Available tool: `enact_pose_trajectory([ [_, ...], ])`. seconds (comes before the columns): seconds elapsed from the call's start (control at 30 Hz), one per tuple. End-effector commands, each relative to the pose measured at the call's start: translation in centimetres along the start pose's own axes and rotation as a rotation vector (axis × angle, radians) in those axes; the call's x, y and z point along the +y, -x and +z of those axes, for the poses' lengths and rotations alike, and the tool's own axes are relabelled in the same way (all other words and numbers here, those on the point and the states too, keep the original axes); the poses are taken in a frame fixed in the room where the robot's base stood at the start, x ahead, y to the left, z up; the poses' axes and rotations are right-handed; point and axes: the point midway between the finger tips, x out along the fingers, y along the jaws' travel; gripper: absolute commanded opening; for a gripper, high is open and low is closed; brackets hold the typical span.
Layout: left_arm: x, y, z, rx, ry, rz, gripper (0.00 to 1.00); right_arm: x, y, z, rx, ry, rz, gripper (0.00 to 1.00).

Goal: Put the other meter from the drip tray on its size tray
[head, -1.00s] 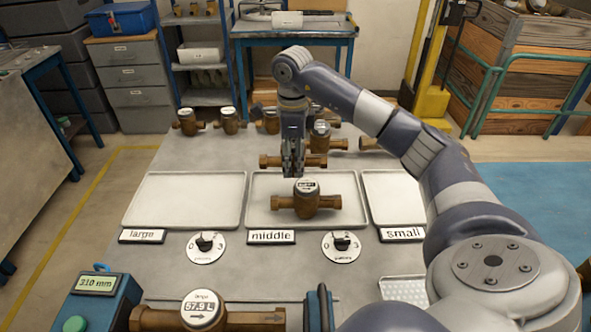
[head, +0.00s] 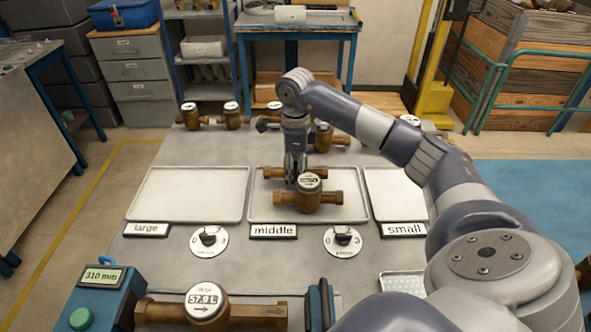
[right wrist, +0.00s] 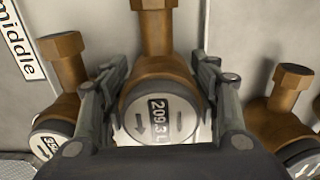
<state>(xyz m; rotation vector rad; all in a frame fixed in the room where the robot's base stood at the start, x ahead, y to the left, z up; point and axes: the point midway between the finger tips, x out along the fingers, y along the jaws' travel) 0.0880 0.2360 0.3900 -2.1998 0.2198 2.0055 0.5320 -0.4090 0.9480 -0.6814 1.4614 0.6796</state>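My right gripper (head: 295,175) has its fingers on both sides of a brass meter (head: 270,172), low at the back of the middle tray (head: 258,214). In the right wrist view this meter (right wrist: 160,115) reads about 209.3 L and sits between the fingers (right wrist: 160,80). I cannot tell whether it touches the tray. Another brass meter (head: 311,198) lies in front of it on the middle tray. The large tray (head: 188,195) is empty; the small tray (head: 385,195) is partly hidden by my right arm. A perforated white tray (head: 402,284), perhaps the drip tray, looks empty where visible. My left gripper is out of view.
Several brass meters (head: 232,117) stand along the table's back, one (head: 325,139) close behind the middle tray. A large meter (head: 207,304) lies at the front beside a blue display box (head: 99,293). Two dials (head: 208,241) sit before the trays.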

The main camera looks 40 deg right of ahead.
Motion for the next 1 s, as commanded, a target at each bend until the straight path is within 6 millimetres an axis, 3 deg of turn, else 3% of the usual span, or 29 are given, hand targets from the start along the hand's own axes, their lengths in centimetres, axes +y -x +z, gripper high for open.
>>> enact_pose_trajectory([
  [0.37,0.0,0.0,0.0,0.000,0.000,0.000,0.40,-0.1,0.7,0.1,-0.002,0.000,-0.002,0.57],
  [0.8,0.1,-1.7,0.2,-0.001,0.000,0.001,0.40,-0.1,9.5,0.1,-0.004,0.000,-0.003,0.57],
  [1.0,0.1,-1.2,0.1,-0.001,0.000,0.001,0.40,-0.1,11.8,0.0,0.000,0.000,-0.002,0.57],
])
